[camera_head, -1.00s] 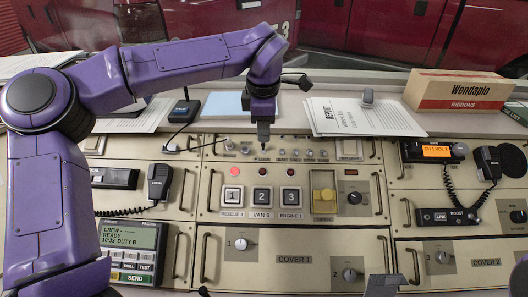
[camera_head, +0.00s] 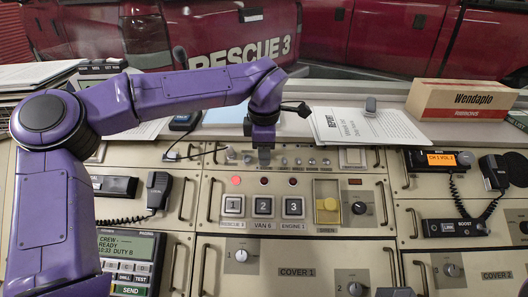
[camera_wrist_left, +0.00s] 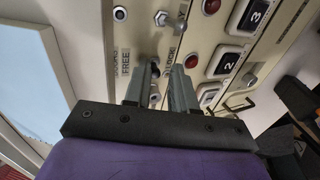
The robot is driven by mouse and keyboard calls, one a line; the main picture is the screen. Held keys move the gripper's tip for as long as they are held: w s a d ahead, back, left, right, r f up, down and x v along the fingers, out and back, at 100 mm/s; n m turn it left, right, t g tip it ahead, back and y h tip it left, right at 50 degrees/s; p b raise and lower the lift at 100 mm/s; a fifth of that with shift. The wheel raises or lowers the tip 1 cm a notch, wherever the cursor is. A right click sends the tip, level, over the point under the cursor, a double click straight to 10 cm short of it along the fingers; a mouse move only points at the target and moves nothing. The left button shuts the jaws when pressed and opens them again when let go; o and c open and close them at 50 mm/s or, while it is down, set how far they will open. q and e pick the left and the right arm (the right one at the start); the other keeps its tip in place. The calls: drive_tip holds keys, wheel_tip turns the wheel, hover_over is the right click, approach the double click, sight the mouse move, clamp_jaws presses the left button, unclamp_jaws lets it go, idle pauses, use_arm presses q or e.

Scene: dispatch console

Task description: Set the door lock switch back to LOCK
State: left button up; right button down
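My left gripper (camera_head: 264,162) points down at the row of small switches and knobs along the top of the console's middle panel (camera_head: 222,190). In the left wrist view its two fingers (camera_wrist_left: 166,72) stand a little apart, with a gap between them. The printed word FREE (camera_wrist_left: 125,62) shows left of the fingers and LOCK (camera_wrist_left: 170,59) shows by the right fingertip. The door lock switch's lever is mostly hidden by the fingers; a small shiny part (camera_wrist_left: 155,69) shows by the left fingertip. I cannot tell which way the lever points or whether a finger touches it. My right gripper is not clearly visible.
Another metal toggle (camera_wrist_left: 162,19) stands close by in the wrist view. Papers (camera_head: 365,127) and a Wendaplo box (camera_head: 462,99) lie on the shelf behind.

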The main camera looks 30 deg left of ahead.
use_arm(q)
drive_tip(key=shift+s+d+f, duration=0.15)
drive_tip(key=shift+s+f, duration=0.05)
drive_tip(key=shift+s, duration=0.1)
drive_tip(key=shift+r, duration=0.1)
drive_tip(key=shift+s+r+p, duration=0.1)
drive_tip(key=shift+r+p, duration=0.25)
drive_tip(key=s+r+p, duration=0.1)
drive_tip(key=s+d+r+p, duration=0.1)
drive_tip(key=r+p, duration=0.1)
drive_tip(key=r, duration=0.1)
drive_tip(key=shift+s+d+r+p, duration=0.1)
drive_tip(key=shift+s+d+p, duration=0.1)
drive_tip(key=shift+s+p, duration=0.2)
drive_tip(key=shift+w, duration=0.1)
